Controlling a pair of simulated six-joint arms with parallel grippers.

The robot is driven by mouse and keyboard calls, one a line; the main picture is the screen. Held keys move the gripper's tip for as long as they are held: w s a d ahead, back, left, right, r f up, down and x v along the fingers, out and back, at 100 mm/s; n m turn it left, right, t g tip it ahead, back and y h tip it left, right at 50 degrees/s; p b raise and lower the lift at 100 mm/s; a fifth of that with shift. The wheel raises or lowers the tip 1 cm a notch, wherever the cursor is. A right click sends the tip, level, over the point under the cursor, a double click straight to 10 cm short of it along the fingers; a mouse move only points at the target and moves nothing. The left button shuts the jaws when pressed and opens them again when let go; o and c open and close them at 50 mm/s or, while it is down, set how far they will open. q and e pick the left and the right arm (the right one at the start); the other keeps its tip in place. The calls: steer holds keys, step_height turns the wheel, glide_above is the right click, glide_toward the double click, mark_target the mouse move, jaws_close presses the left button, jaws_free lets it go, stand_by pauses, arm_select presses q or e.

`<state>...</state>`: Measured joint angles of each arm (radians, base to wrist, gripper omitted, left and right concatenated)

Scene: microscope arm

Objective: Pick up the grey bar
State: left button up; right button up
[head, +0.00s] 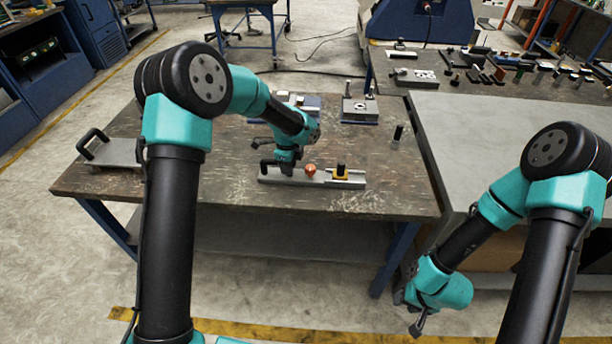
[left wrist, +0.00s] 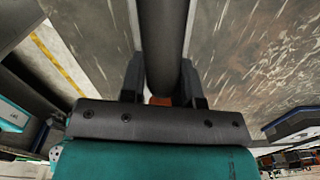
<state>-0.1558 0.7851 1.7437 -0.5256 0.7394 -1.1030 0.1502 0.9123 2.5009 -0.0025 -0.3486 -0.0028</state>
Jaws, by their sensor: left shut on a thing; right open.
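The grey bar (head: 352,182) is a long, light metal piece lying along the front part of the brown worn table in the head view. A copper-orange knob (head: 310,169) and a yellow-and-black piece (head: 340,173) sit on it. My left gripper (head: 286,168) is at its left end, by a black handle (head: 266,164). In the left wrist view a dark round rod (left wrist: 164,40) runs between the fingers, which are shut on it; it looks like the bar's handle. Pale edges show on both sides behind it. My right gripper (head: 416,322) is open, low at the right, away from the table.
A grey plate with a black handle (head: 115,152) lies at the table's left. A small block device (head: 360,110) and a dark cylinder (head: 398,133) stand toward the back right. A grey-topped bench (head: 500,130) adjoins on the right. The brown table's front right is clear.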

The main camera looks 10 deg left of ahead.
arm_select(q)
jaws_close()
steer(key=shift+r, duration=0.2)
stand_by(0.4)
steer(key=shift+r, duration=1.4)
steer(key=shift+s+r, duration=0.15)
steer(key=shift+r, duration=0.15)
steer(key=s+d+r, duration=0.1)
steer(key=s+d, duration=0.3)
steer(key=s, duration=1.1)
steer(key=shift+d+r, duration=0.15)
steer(key=shift+d, duration=0.05)
steer(key=shift+n, duration=1)
steer(key=shift+w, duration=0.15)
